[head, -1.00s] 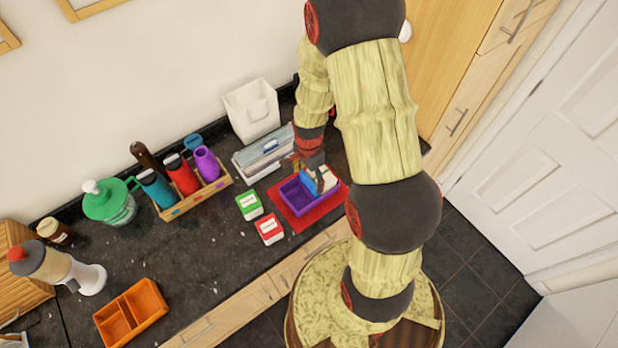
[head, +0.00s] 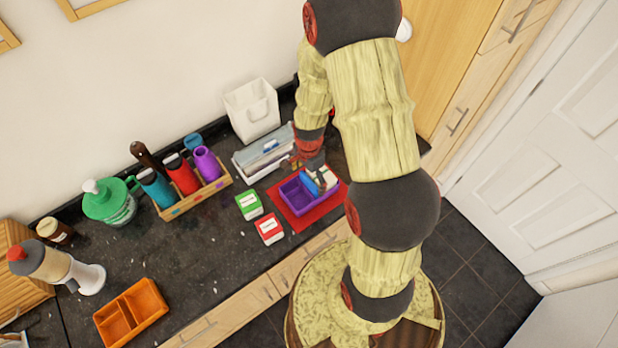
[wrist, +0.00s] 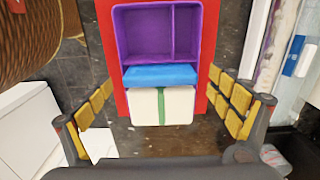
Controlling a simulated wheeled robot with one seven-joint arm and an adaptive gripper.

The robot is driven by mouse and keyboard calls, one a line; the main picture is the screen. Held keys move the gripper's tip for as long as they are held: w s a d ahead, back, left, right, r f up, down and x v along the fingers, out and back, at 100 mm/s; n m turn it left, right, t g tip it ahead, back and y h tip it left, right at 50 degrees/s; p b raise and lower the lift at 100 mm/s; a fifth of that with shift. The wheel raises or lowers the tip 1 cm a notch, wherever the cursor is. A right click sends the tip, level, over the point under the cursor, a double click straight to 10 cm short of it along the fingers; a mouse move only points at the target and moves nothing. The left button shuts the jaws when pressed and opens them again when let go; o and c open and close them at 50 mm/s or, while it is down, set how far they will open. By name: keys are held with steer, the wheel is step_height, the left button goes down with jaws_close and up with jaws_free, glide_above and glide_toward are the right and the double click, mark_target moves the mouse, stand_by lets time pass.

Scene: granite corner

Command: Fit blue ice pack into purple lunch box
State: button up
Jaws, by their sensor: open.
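The purple lunch box (head: 295,199) sits on a red mat on the counter; the wrist view shows its divided, empty compartments (wrist: 144,36). The blue ice pack (wrist: 160,75) lies across the end of the box nearest my gripper, and shows in the head view (head: 311,184). Its exact depth in the box is hard to tell. A white block with a green band (wrist: 146,105) is right beside the pack. My gripper (wrist: 163,88) is open, its yellow-padded fingers apart on both sides of the pack and white block, touching neither visibly. In the head view my gripper (head: 317,171) partly hides them.
The red mat (head: 331,207) surrounds the box. Green (head: 249,206) and red (head: 269,229) small cartons stand to its left. A clear bin (head: 264,154) stands behind, close to my wrist. A bottle caddy (head: 194,196) and orange tray (head: 131,313) are farther left.

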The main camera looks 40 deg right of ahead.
steer(key=s+a+r+n+t, duration=0.1)
steer(key=a+r+n, duration=0.15)
steer(key=r, duration=0.65)
steer(key=s+a+r+n+t, duration=0.1)
steer(key=a+r+n, duration=0.15)
steer(key=r, duration=0.75)
steer(key=s+a+r+n+t, duration=0.1)
steer(key=a+r+n, duration=0.15)
steer(key=r, duration=0.65)
steer(key=s+a+r+n+t, duration=0.2)
steer(key=s+a+r+n, duration=0.2)
steer(key=s+r+n, duration=0.5)
steer(key=shift+s+a+r+n+t, duration=0.15)
steer(key=shift+a+r+n+t, duration=0.15)
steer(key=shift+r+n, duration=0.25)
step_height(320, 180, down, 18)
steer(key=b, duration=1.8)
steer(key=shift+f, duration=0.15)
